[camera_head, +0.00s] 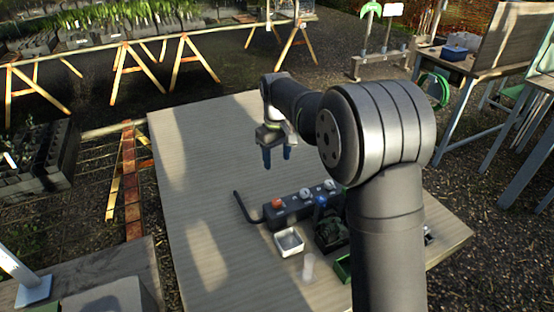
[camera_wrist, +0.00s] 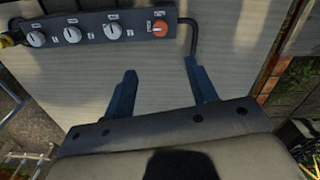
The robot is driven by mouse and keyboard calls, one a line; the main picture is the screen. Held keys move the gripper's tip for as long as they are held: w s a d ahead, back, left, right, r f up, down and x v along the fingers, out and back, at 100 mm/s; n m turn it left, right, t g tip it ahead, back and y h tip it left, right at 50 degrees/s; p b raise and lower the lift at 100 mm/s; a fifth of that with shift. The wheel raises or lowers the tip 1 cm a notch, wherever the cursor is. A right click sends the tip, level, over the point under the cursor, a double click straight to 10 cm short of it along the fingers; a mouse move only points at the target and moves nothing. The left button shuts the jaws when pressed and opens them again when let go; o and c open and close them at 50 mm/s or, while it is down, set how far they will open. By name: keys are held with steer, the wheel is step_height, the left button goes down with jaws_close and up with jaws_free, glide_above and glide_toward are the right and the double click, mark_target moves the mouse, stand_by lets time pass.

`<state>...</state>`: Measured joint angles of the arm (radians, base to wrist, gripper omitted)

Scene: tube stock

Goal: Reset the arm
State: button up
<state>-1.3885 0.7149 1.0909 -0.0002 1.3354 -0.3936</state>
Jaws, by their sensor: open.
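My gripper (camera_head: 277,158) is in the air above the wooden table (camera_head: 200,235), with its blue fingers pointing down. The wrist view shows the two blue fingers (camera_wrist: 163,90) spread apart with only bare tabletop between them. Nothing is held. The arm is bent, with its elbow high at the right of the head view and hiding part of the table.
A dark control box (camera_head: 300,207) with knobs and an orange knob (camera_wrist: 159,28) lies on the table, with a black cable (camera_head: 243,207). Near it are a white tray (camera_head: 289,242), a clear cup (camera_head: 308,267) and a dark green item (camera_head: 330,235). The table's left half is clear.

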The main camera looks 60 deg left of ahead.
mark_target(277, 201)
step_height(277, 201, down, 18)
steer(key=shift+r, duration=0.25)
stand_by(0.5)
steer(key=shift+r, duration=0.15)
steer(key=shift+f, duration=0.2)
steer(key=m, duration=0.3)
steer(key=shift+m, duration=0.4)
steer(key=m, duration=0.4)
steer(key=shift+r+m, duration=0.1)
steer(key=shift+m, duration=0.2)
steer(key=m, duration=0.3)
steer(key=shift+m, duration=2.7)
